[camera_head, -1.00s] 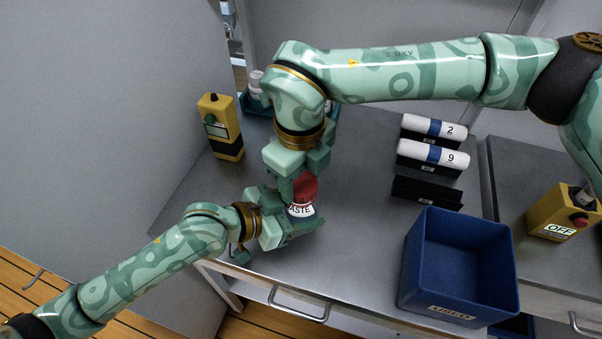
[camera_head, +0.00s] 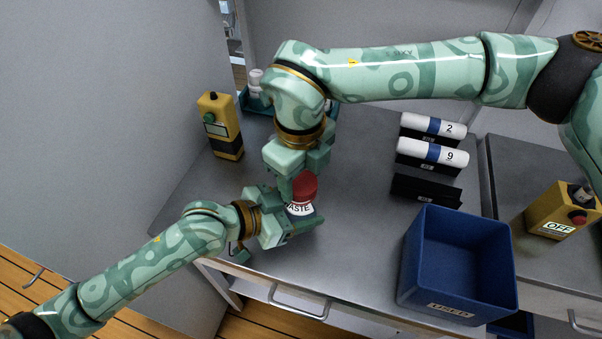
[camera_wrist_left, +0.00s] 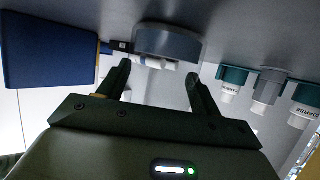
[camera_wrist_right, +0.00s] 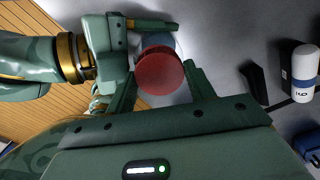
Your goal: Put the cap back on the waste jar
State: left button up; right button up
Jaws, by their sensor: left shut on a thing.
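The waste jar (camera_head: 301,209), with a white label reading "ASTE" in part, stands near the front left of the table. My left gripper (camera_head: 297,226) is shut on it from the left; its fingers (camera_wrist_left: 160,78) also show in the left wrist view. The red cap (camera_head: 304,187) is directly above the label. In the right wrist view the cap (camera_wrist_right: 160,72) sits between the fingertips of my right gripper (camera_wrist_right: 158,76), which comes down from above and is shut on it. The cap overlaps the blue-grey jar there. I cannot tell whether cap and rim touch.
A blue bin (camera_head: 410,265) stands at the front right. Black racks with white cylinders (camera_head: 433,125) lie behind it. A yellow device (camera_head: 226,140) stands at the back left, and a yellow switch box (camera_head: 553,215) at the far right. The table's middle is clear.

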pick_arm(q)
jog(key=shift+d+r, duration=0.2)
jog(key=shift+r, duration=0.25)
pick_arm(e)
jog(key=shift+s+f, duration=0.2)
jog(key=shift+f, duration=0.25)
pick_arm(q)
jog(key=shift+w, duration=0.1)
pick_arm(e)
jog(key=shift+r, duration=0.55)
pick_arm(q)
jog(key=shift+a+f, duration=0.15)
jog(key=shift+f, duration=0.05)
pick_arm(e)
jog(key=shift+w+r, duration=0.1)
jog(key=shift+r, duration=1.55)
jog(key=c, duration=1)
pick_arm(q)
jog(key=shift+f, duration=0.1)
pick_arm(e)
jog(key=shift+r, duration=0.1)
